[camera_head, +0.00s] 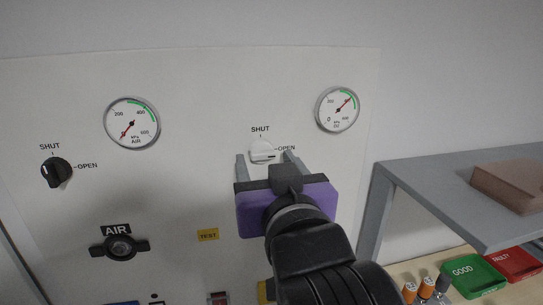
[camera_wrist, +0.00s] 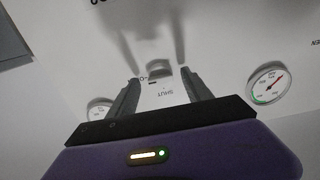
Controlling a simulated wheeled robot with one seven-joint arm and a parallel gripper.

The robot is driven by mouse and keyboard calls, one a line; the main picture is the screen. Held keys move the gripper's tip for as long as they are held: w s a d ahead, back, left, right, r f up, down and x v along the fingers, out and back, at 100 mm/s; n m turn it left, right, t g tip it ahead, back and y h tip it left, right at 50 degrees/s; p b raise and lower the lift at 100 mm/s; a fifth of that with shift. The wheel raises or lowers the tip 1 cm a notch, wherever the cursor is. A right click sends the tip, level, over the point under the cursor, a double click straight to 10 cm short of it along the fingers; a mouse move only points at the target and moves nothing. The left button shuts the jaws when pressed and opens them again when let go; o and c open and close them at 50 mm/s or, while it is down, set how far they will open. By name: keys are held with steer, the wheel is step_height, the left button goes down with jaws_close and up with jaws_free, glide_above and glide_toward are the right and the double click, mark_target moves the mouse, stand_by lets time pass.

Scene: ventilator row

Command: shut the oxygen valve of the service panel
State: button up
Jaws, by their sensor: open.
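The white valve knob (camera_head: 262,148) is on the service panel, with SHUT printed above it and OPEN to its right. Its handle looks roughly level, toward OPEN. The label below it is hidden by my arm, but the gauge (camera_head: 338,109) at its upper right seems marked O2, its needle in the upper right. My gripper (camera_head: 264,157) is open in front of the knob, one finger on each side. In the wrist view the knob (camera_wrist: 160,69) shows beyond and between the open fingers (camera_wrist: 160,82); I cannot tell whether they touch it.
A black AIR knob (camera_head: 56,171) and its gauge (camera_head: 132,123) are on the left, with an AIR outlet (camera_head: 120,248) below. A grey shelf (camera_head: 440,185) with a brown box (camera_head: 510,186) juts out at right, above green (camera_head: 474,274) and red (camera_head: 514,262) bins.

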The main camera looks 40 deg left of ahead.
steer(key=shift+w+a, duration=0.4)
steer(key=shift+a, duration=0.1)
jaws_close()
